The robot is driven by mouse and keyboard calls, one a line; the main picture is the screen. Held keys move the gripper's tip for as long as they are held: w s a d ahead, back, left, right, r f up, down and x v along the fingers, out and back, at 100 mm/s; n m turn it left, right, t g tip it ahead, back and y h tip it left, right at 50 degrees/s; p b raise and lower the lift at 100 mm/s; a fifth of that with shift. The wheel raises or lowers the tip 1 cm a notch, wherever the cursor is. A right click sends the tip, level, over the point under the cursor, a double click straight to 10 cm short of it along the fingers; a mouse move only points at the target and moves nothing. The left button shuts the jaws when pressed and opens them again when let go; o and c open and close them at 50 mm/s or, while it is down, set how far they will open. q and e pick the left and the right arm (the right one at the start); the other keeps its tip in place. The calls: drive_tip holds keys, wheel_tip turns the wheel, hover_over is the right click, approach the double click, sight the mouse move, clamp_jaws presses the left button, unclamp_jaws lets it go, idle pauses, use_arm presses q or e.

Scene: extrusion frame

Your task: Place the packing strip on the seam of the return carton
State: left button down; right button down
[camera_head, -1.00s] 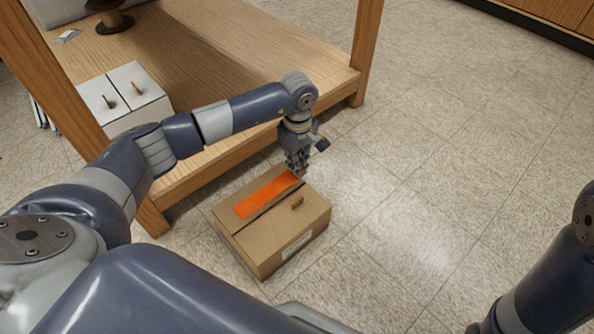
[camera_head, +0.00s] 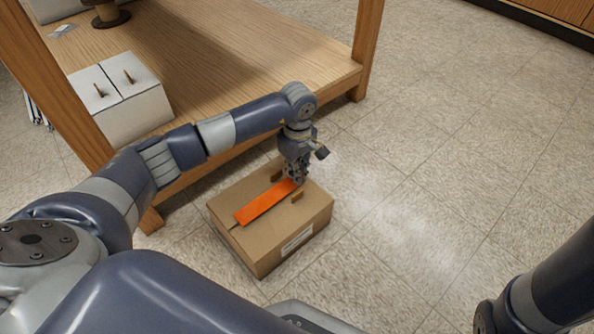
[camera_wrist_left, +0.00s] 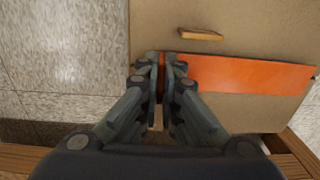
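The packing strip is a flat orange strip (camera_head: 262,207) lying lengthwise along the middle of the return carton's top. The return carton (camera_head: 285,222) is a closed brown box on the floor. Its seam shows just past the strip's near left end; the strip covers much of the rest. I cannot tell whether the strip touches the cardboard along its whole length. My left gripper (camera_head: 297,181) points down at the strip's far end. In the left wrist view its fingers (camera_wrist_left: 161,68) are close together on the end of the orange strip (camera_wrist_left: 245,74). My right gripper is out of view.
Small tan tabs stand on the carton's top either side of the strip, one nearer (camera_head: 297,196) and one farther (camera_head: 278,169). A wooden bench (camera_head: 250,50) with a low shelf is behind; a white box (camera_head: 122,98) is on the left. Tiled floor is clear to the right.

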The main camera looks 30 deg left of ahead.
use_arm(q)
drive_tip(key=shift+f+b, duration=0.4)
drive_tip(key=shift+f, duration=0.15)
drive_tip(key=c, duration=1.7)
unclamp_jaws()
drive_tip(key=shift+r, duration=0.15)
